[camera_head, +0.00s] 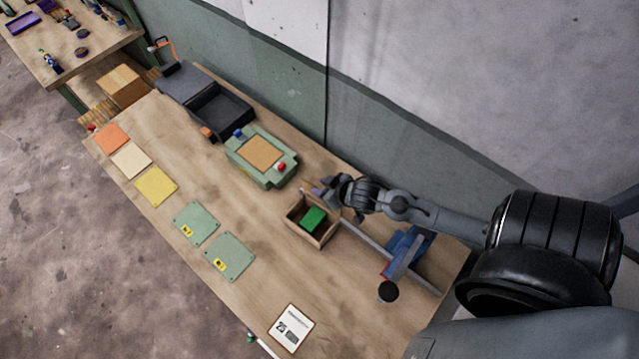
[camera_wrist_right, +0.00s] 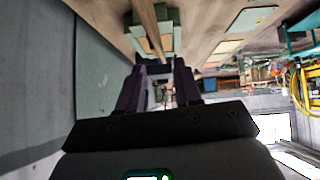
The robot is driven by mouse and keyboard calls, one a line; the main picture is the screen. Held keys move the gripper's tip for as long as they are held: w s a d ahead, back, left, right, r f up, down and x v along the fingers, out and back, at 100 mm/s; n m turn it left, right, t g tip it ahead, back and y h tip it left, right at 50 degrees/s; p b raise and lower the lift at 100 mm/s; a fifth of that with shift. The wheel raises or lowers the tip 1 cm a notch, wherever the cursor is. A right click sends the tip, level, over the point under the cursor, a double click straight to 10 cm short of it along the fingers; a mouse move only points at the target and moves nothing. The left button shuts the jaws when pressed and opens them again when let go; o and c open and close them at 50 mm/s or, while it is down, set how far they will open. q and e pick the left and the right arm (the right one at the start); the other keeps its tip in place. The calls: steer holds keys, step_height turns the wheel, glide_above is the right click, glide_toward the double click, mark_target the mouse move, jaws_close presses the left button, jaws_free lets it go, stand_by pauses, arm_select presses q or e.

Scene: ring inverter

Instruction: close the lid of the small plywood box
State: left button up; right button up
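The small plywood box (camera_head: 296,226) stands on the table right of centre, with its top open and a bright green block (camera_head: 313,219) inside. Its lid is hard to make out in the head view, where my right gripper covers the box's back edge. My right gripper (camera_head: 322,191) is just behind and above that edge. In the right wrist view its two dark fingers (camera_wrist_right: 158,80) stand apart with nothing between them. A thin wooden edge (camera_wrist_right: 147,22) shows beyond them there; I cannot tell whether it is the lid. My left gripper is not in view.
A green fixture (camera_head: 245,163) with a tan panel lies left of the box, with a black tray (camera_head: 222,113) behind. Blue equipment with a grey bar (camera_head: 405,252) stands to the right. Flat green plates (camera_head: 229,257) and a white card (camera_head: 291,327) lie in front.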

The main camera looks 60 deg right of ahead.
steer(key=p+v, duration=0.4)
steer(key=v, duration=0.2)
steer(key=shift+r, duration=0.25)
steer(key=shift+s+a, duration=0.1)
steer(key=shift+s, duration=0.05)
stand_by(0.6)
steer(key=b+v, duration=0.1)
steer(key=v, duration=0.9)
steer(key=shift+s+r, duration=0.25)
steer(key=shift+r, duration=0.05)
steer(key=shift+a, duration=0.1)
steer(key=shift+c, duration=0.3)
